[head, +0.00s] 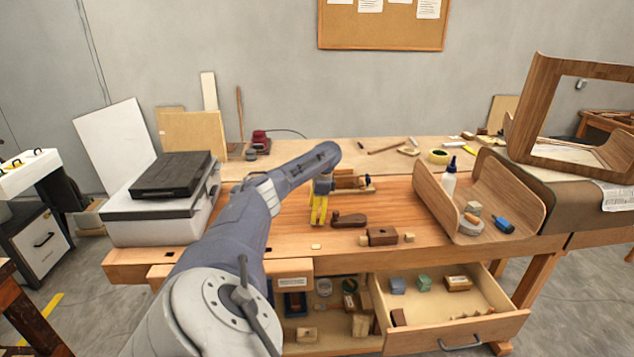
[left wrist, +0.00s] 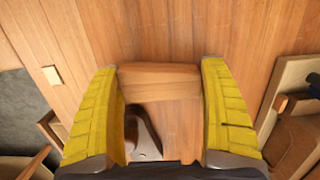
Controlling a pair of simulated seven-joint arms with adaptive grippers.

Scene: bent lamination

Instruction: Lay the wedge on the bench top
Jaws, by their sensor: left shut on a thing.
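The wedge (left wrist: 160,82) is a light brown wooden piece. In the left wrist view it spans between the two yellow fingers of my left gripper (left wrist: 160,110), which is shut on it. In the head view my left gripper (head: 319,208) points down over the middle of the bench top (head: 290,210). The wedge cannot be made out there. Bare bench wood (left wrist: 160,30) shows behind the wedge in the left wrist view. I cannot tell whether the wedge touches the bench. My right gripper is not in view.
A dark brown tool (head: 348,219) lies just right of my left gripper. A wooden block with a knob (head: 382,236) lies near the front edge. A curved wooden tray (head: 440,205) stands to the right. An open drawer (head: 455,338) juts out below. Bench left of the gripper is clear.

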